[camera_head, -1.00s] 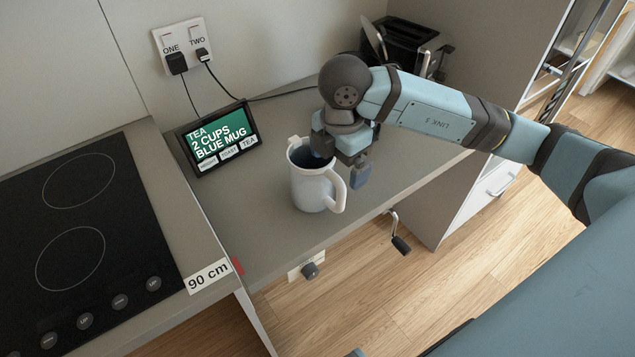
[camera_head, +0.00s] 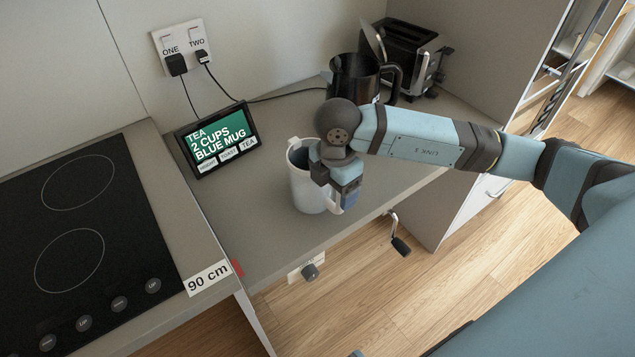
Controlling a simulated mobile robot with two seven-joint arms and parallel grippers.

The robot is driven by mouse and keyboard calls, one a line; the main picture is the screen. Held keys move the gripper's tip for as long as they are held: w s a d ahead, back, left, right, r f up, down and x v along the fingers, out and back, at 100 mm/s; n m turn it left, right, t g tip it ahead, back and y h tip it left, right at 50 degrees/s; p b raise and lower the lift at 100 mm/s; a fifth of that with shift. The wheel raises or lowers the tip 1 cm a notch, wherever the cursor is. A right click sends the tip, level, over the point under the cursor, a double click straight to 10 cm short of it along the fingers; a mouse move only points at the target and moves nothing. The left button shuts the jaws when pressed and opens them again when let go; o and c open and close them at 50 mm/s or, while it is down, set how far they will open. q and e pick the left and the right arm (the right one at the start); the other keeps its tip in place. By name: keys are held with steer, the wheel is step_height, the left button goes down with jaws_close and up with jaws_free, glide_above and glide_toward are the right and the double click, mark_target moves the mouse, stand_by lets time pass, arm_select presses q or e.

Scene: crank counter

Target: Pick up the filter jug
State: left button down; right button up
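The filter jug (camera_head: 306,192), a white open-topped jug with a dark inside, stands upright on the grey counter near its front edge. Its handle is on the right side and is mostly hidden by my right gripper. My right gripper (camera_head: 338,195) points down at the jug's right side, over the handle, with a blue fingertip low beside it. The gripper body hides the gap between the fingers, so I cannot tell whether they are closed on the handle. My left gripper is not in view.
A black kettle (camera_head: 349,80) and a toaster (camera_head: 412,42) stand at the back right. A tablet screen (camera_head: 218,140) stands left of the jug, and a black hob (camera_head: 85,235) lies further left. A crank (camera_head: 398,236) sticks out below the counter's front edge.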

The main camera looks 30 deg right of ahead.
jaws_close()
steer(key=shift+w+r, duration=0.1)
steer(key=shift+r, duration=0.2)
steer(key=shift+r, duration=0.15)
step_height(320, 180, up, 19)
steer(key=p, duration=0.2)
stand_by(1.3)
steer(key=shift+r, duration=0.1)
